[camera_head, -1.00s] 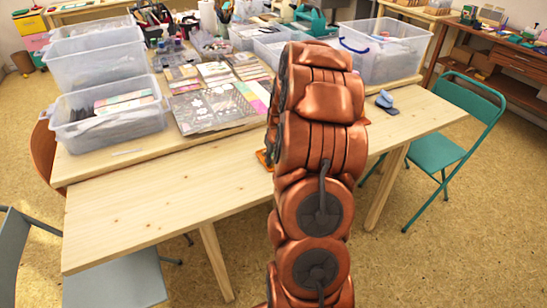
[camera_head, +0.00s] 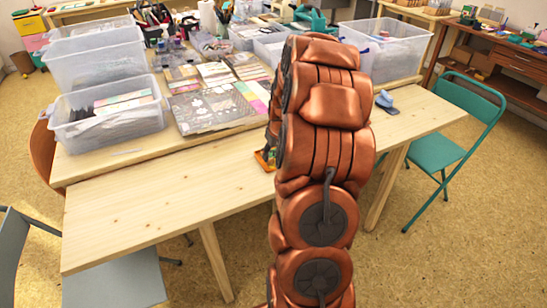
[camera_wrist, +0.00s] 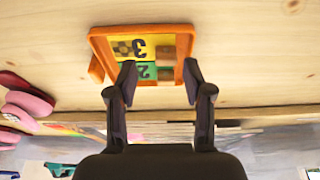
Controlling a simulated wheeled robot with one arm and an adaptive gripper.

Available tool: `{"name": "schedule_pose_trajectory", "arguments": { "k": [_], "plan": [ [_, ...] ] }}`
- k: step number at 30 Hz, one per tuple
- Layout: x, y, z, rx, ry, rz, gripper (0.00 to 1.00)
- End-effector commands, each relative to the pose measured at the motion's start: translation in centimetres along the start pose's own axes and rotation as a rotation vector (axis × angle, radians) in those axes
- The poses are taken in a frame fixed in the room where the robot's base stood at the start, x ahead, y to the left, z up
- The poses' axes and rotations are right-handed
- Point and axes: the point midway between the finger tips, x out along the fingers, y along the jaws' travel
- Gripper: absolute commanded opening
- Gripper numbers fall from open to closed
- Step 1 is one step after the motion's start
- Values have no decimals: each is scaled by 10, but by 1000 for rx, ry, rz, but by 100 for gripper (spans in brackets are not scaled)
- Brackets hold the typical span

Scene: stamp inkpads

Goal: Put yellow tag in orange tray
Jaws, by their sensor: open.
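An orange tray (camera_wrist: 178,30) lies on the pale wooden table in the wrist view. A yellow tag (camera_wrist: 124,46) marked 3 appears to lie inside its rim, beside a green tag (camera_wrist: 146,70) marked 2. The numbers read upside down. My gripper (camera_wrist: 159,82) is open and empty, its two fingertips apart at the tray's near edge, overlapping it in the picture. I cannot tell its height above the tray. In the head view the orange tray (camera_head: 264,160) shows only partly beside my arm, which hides the rest and my gripper.
Clear plastic bins (camera_head: 108,118) and papers (camera_head: 208,108) stand on the table behind. A blue-grey object (camera_head: 385,101) lies right of my arm. The front tabletop (camera_head: 150,210) is clear at left. A green chair (camera_head: 455,150) stands at right.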

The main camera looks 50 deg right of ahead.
Motion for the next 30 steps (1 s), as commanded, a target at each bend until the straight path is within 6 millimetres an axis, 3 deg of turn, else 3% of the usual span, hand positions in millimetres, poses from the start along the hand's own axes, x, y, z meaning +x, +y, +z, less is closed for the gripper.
{"name": "schedule_pose_trajectory", "arguments": {
  "k": [15, 24, 27, 30],
  "plan": [
    [-79, 0, 0, 0, 2, 2, 51],
    [-91, 0, 0, 0, 0, 0, 51],
    [-94, -11, 2, -11, -8, -7, 51],
    [-102, -41, 10, -37, -30, -26, 51]
  ]
}}
